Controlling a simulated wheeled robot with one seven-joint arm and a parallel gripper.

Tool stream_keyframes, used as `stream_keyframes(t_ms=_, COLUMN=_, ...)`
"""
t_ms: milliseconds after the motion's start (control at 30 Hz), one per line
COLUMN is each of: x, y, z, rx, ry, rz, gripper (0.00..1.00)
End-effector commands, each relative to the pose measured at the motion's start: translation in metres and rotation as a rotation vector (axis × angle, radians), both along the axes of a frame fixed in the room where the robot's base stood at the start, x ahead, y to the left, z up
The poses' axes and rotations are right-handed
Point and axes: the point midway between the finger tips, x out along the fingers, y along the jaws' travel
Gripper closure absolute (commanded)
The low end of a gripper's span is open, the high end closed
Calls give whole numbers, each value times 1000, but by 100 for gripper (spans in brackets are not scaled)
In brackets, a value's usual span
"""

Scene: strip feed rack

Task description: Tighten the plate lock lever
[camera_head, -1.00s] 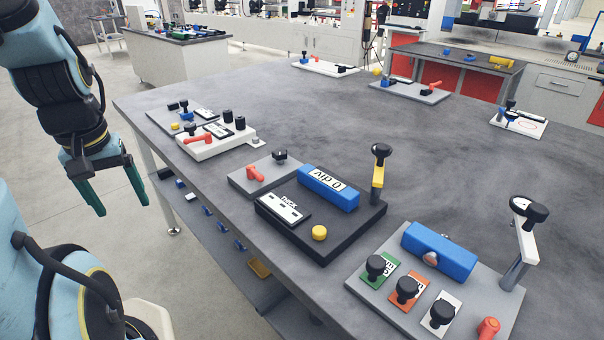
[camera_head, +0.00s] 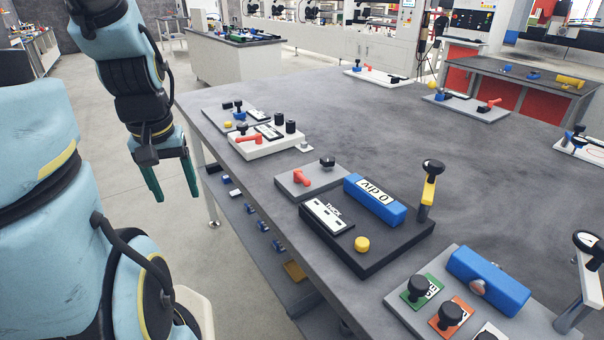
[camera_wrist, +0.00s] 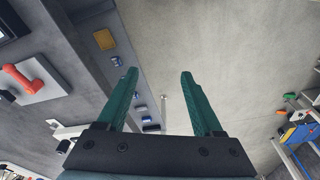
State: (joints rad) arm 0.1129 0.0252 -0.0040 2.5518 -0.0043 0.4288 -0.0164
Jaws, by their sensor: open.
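My gripper (camera_head: 173,190) hangs off the left side of the table over the floor, its two green fingers apart and empty. They also show in the wrist view (camera_wrist: 159,75), pointing away with nothing between them. A red lever (camera_head: 300,178) sits on a small grey plate (camera_head: 324,183) with a black knob, near the table's left edge. Another red lever (camera_head: 249,139) lies on a white plate further back. No label tells which is the plate lock lever. In the wrist view, a red lever on a grey plate (camera_wrist: 45,88) is at the left, well clear of the fingers.
A black plate (camera_head: 375,250) holds a blue block (camera_head: 375,198), a yellow button and an upright yellow handle with a black knob. A grey plate with a blue block (camera_head: 488,280) and black knobs is nearer. The table's (camera_head: 430,140) middle is clear. A lower shelf has small blue parts.

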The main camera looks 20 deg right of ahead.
Motion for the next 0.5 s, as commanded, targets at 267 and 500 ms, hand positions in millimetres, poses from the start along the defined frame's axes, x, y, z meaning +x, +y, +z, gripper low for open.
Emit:
stream_keyframes(t_ms=267, x=36, y=-78, z=22, rx=13, ry=80, rz=22, gripper=51)
stream_keyframes(t_ms=500, x=48, y=-187, z=45, rx=94, ry=142, rz=85, gripper=51)
